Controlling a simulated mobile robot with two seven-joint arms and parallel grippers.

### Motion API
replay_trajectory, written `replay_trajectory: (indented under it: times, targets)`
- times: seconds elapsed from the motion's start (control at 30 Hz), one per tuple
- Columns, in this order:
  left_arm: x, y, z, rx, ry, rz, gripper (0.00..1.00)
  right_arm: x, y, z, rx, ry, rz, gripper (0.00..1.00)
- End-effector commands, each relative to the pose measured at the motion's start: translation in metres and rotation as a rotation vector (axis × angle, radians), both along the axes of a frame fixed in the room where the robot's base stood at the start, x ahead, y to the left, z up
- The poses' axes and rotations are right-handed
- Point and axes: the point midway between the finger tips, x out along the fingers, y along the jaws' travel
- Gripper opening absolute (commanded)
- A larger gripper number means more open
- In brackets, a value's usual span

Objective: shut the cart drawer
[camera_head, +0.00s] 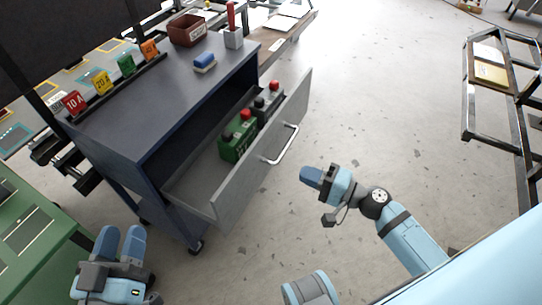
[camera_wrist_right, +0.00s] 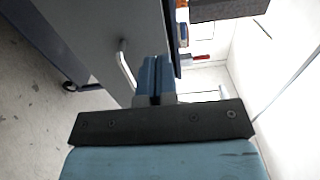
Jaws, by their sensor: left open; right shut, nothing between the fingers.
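The cart (camera_head: 150,110) is a dark blue-grey cabinet in the head view. Its drawer (camera_head: 235,181) is pulled open towards the right, with a grey front and a silver handle (camera_head: 281,146). Inside are green and dark boxes with red and black knobs (camera_head: 238,137). My right gripper (camera_head: 311,177) is shut and empty, a little to the right of the drawer front, apart from it. In the right wrist view its fingers (camera_wrist_right: 156,78) are together near the handle (camera_wrist_right: 126,69). My left gripper (camera_head: 121,243) is open and empty at the lower left, below the cart.
A green table (camera_head: 30,235) is at left, a metal rack (camera_head: 480,135) at right. The floor between is clear.

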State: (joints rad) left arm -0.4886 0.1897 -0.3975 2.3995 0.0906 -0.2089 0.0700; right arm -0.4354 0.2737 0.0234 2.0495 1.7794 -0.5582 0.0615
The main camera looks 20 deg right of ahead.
Motion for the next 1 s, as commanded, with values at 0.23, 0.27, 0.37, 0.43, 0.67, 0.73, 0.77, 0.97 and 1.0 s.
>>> replay_trajectory:
  times: [0.23,0.27,0.37,0.43,0.67,0.73,0.77,0.97,1.0]
  targets:
    - [0.001,0.002,-0.003,0.015,0.022,0.006,0.43,0.035,0.027,0.003,-0.001,-0.003,0.002,0.00]
    - [0.001,0.002,-0.004,0.017,0.026,0.006,0.43,0.040,0.031,0.003,-0.001,-0.003,0.002,0.00]
    - [0.001,0.003,-0.007,0.026,0.038,0.010,0.43,0.057,0.045,0.003,-0.001,-0.003,0.001,0.00]
    - [0.001,0.004,-0.009,0.032,0.047,0.012,0.43,0.069,0.054,0.003,-0.001,-0.003,0.001,0.00]
    - [0.001,0.005,-0.013,0.044,0.066,0.016,0.43,0.096,0.075,0.001,-0.001,0.000,0.000,0.00]
    - [0.001,0.006,-0.014,0.045,0.067,0.017,0.43,0.101,0.079,0.001,-0.002,0.000,0.000,0.00]
    - [0.001,0.006,-0.014,0.046,0.068,0.017,0.43,0.102,0.081,0.001,-0.003,0.000,0.000,0.00]
    - [0.001,0.006,-0.015,0.047,0.070,0.017,0.43,0.105,0.083,0.000,-0.003,0.000,0.000,0.00]
    - [0.001,0.006,-0.015,0.047,0.070,0.017,0.43,0.105,0.083,0.000,-0.003,0.000,0.000,0.00]
